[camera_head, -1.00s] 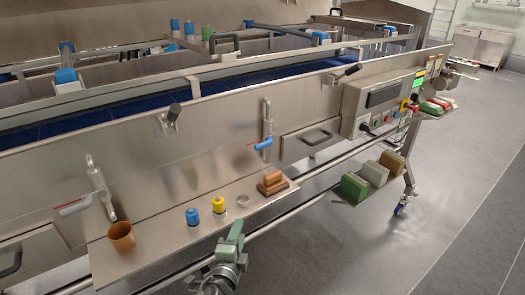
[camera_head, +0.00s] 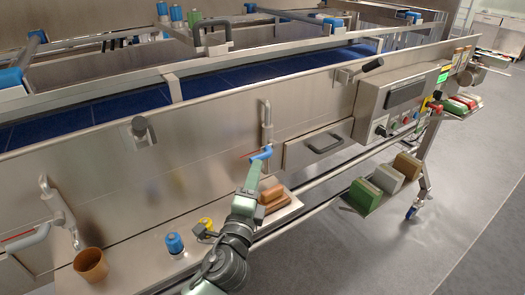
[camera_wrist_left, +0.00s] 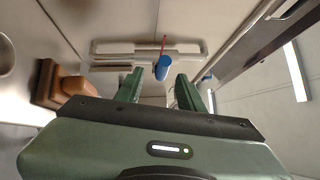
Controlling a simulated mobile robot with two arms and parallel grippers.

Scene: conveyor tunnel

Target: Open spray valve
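A pipe valve (camera_head: 266,118) with a blue lever handle (camera_head: 262,153) is mounted on the conveyor's front steel panel. My left gripper (camera_head: 253,174) is just below the blue handle in the head view. In the left wrist view its two green fingers are apart, and the blue handle (camera_wrist_left: 162,70) shows end-on in the gap beyond the fingertips. A thin red strip sticks out from the handle. Nothing is seen held; I cannot tell whether a finger touches the handle. A second pipe valve (camera_head: 58,208) with a grey handle (camera_head: 28,238) is at the far left. My right gripper is not in view.
A steel shelf below holds a brown cup (camera_head: 90,264), a blue-capped bottle (camera_head: 174,244), a yellow-capped bottle (camera_head: 206,224) and brown blocks (camera_head: 272,194). A drawer with a black handle (camera_head: 325,143) and a control panel (camera_head: 405,95) are to the right.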

